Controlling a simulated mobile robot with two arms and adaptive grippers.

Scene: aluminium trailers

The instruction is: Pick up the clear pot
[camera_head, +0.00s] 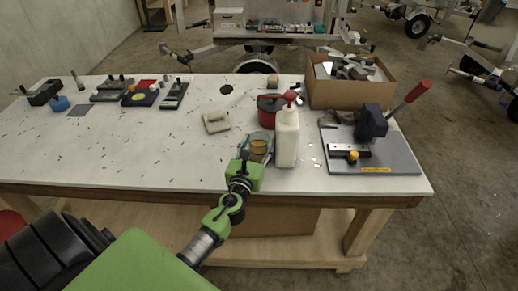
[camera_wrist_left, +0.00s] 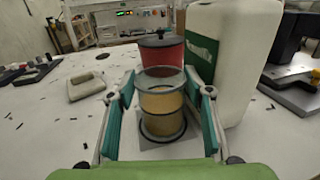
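The clear pot (camera_wrist_left: 162,108) is a small upright see-through jar with amber contents and dark bands, standing on the table. It also shows in the head view (camera_head: 259,146), near the front edge, left of the white bottle. My left gripper (camera_wrist_left: 163,92) has its green-lined fingers apart, one on each side of the pot. The gaps are small, and I cannot tell whether either finger touches it. In the head view my left gripper (camera_head: 255,158) reaches the pot from the front, hiding its lower part. My right gripper is not in view.
A red pot with a dark lid (camera_head: 270,110) is just behind. A pale block (camera_head: 215,122) lies to the left. A cardboard box (camera_head: 345,95) and a grey press plate (camera_head: 395,158) are at the right.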

